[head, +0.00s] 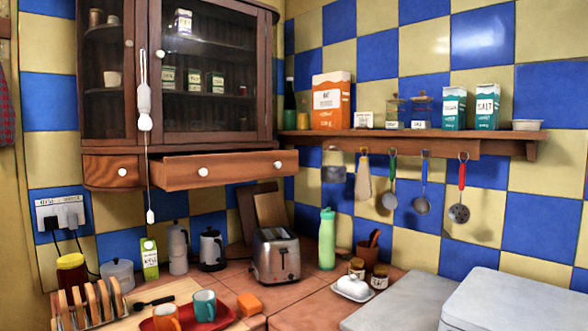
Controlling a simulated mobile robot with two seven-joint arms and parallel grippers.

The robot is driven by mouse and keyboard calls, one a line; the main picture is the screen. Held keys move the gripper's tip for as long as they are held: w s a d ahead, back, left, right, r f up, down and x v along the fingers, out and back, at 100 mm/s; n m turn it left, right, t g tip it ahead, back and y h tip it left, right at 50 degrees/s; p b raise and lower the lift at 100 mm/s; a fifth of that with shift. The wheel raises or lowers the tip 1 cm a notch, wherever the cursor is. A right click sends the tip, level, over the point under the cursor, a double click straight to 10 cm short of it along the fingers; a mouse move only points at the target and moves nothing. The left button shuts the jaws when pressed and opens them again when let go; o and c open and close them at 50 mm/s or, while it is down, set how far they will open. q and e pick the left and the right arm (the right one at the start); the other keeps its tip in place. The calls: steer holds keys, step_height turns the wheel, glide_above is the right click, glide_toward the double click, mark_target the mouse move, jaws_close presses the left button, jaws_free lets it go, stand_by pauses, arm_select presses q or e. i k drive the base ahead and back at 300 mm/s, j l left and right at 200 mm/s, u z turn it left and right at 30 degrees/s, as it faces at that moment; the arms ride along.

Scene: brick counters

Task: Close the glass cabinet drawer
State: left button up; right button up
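The dark wooden glass cabinet (215,45) hangs on the tiled wall at the upper left, with its glass doors shut. The wide drawer (240,168) below its glass door stands pulled out toward me, its front clear of the cabinet's underside. It has two white round knobs, the left one (203,172) and the right one (279,165). A smaller drawer (108,171) with one white knob sits to its left and looks shut. Neither of my grippers shows in the head view.
A white pull cord (144,95) hangs in front of the cabinet, left of the wide drawer. A wall shelf (400,133) with packets is to the right. A toaster (276,255), kettle (212,248) and green bottle (327,238) stand on the counter below. The air before the drawer looks clear.

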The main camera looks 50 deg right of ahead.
mark_target(174, 174)
steer(key=z, duration=1.3)
steer(key=i+j, duration=0.15)
steer(key=j, duration=0.15)
steer(key=i+j+z, duration=0.2)
steer(key=j, duration=0.4)
steer(key=i, duration=0.1)
